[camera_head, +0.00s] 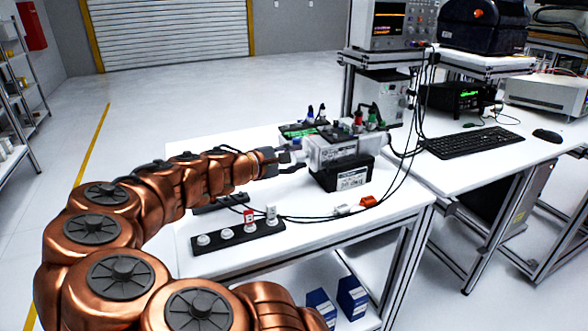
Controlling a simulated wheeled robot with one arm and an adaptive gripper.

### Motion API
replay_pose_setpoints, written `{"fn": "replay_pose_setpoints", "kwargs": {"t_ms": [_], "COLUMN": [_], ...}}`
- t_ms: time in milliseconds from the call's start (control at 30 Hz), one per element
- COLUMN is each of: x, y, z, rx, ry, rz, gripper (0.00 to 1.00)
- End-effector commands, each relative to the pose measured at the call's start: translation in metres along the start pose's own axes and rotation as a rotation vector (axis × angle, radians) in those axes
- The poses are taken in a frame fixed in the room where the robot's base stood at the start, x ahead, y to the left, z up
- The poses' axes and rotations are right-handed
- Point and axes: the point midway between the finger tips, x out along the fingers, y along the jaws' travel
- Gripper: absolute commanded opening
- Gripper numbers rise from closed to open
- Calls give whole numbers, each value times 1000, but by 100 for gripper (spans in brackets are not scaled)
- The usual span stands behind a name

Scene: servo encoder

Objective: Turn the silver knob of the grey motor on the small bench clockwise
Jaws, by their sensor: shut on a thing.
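The grey motor (334,152) sits on a black block (343,174) on the small white bench (308,215). Its silver knob (297,156) is at the motor's left end and is mostly covered by my gripper. My gripper (285,160) reaches in from the left and its fingers are shut on the knob. The fingertips and the exact contact are small and partly hidden. How far the knob is turned cannot be seen.
Cables with red and green plugs (370,122) rise behind the motor. A black strip with round white buttons (238,236) and an orange connector (368,201) lie on the bench front. A larger desk with a keyboard (473,141) stands to the right.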

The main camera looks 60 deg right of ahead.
Motion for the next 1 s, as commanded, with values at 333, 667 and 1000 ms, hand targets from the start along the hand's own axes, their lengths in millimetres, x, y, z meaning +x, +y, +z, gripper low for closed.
{"fn": "replay_pose_setpoints", "kwargs": {"t_ms": [333,667,1000], "x": [1,0,0], "y": [-1,0,0], "z": [-1,0,0], "rx": [114,131,130], "ry": [0,0,-1], "rz": [48,54,54], "gripper": [0,0,50]}}
